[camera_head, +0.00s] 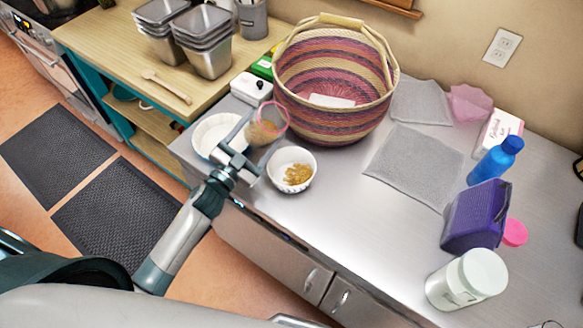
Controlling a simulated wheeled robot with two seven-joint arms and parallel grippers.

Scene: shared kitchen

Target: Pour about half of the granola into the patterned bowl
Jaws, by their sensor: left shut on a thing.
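My left gripper (243,150) is shut on a clear cup with a pink rim (265,131), above the steel counter. The cup looks tilted, and some brown granola shows inside it. A small white bowl (281,158) stands just right of the gripper, with a heap of granola (298,174) in it. Any pattern on this bowl is too small to tell. A wider white ribbed dish (203,134) stands to the left, partly hidden by the gripper. My right gripper is not in view.
A large striped basket (335,85) stands behind the cup, with a white box (251,88) to its left. Grey cloths (415,165), a blue bottle (495,160), a purple container (476,217) and a white jar (466,279) are to the right. The counter's front middle is clear.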

